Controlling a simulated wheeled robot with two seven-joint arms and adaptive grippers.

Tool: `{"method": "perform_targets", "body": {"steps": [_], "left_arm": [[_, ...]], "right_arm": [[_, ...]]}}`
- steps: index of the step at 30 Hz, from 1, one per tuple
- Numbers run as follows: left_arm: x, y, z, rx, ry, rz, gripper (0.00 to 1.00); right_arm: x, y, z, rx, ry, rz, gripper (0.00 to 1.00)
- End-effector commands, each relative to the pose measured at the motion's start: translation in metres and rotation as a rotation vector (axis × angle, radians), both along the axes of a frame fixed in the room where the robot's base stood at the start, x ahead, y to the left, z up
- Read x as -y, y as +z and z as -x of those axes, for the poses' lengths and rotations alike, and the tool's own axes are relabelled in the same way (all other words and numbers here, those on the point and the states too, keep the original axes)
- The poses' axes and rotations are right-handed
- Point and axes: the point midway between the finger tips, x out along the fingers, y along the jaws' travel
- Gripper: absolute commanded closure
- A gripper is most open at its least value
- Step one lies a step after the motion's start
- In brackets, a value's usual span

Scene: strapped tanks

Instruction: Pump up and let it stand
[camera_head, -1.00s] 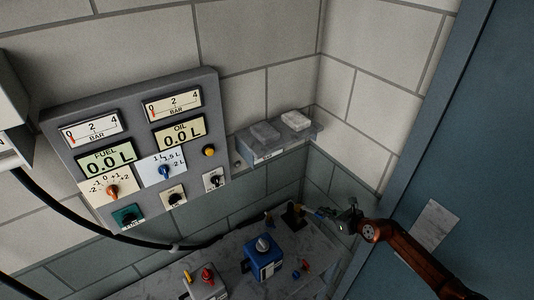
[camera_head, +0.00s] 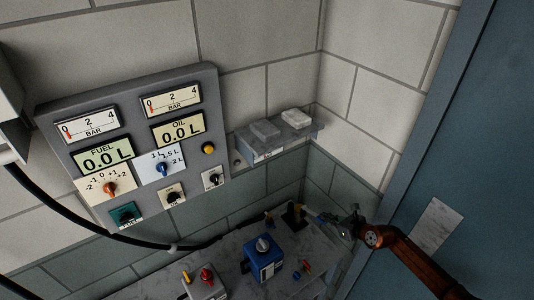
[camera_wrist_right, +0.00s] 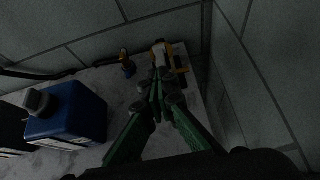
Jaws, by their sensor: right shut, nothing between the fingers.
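A grey wall panel (camera_head: 140,140) carries two bar gauges with needles near 0, and FUEL (camera_head: 103,158) and OIL (camera_head: 178,132) displays reading 0.0 L. It also has an orange knob (camera_head: 110,188), a blue knob (camera_head: 162,168), a yellow button (camera_head: 208,148) and smaller switches. A blue tank (camera_head: 264,265) with a grey cap stands on the bench; it also shows in the wrist view (camera_wrist_right: 75,115). A pale tank (camera_head: 204,291) with a red knob stands left of it, partly cut off. My right gripper (camera_head: 337,224) is shut and empty, near a yellow-and-black fitting (camera_head: 293,215). My left gripper is out of view.
The marbled bench (camera_head: 225,258) runs along the wall. A small wall shelf (camera_head: 280,142) holds two blocks. A black hose (camera_head: 85,226) crosses the left side. A blue door or panel (camera_head: 450,150) bounds the right.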

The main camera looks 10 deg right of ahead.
Motion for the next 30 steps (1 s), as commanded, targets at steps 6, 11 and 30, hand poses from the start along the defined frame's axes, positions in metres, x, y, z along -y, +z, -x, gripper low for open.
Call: {"method": "perform_targets", "body": {"steps": [6, 11, 30], "left_arm": [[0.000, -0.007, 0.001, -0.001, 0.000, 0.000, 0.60], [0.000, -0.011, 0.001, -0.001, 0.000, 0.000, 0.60], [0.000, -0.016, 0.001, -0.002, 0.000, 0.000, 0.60]], "right_arm": [[0.001, -0.012, 0.004, -0.005, 0.000, 0.001, 1.00], [0.002, -0.018, 0.007, -0.006, 0.001, 0.002, 1.00], [0.004, -0.025, 0.010, -0.008, 0.001, 0.003, 1.00]]}}
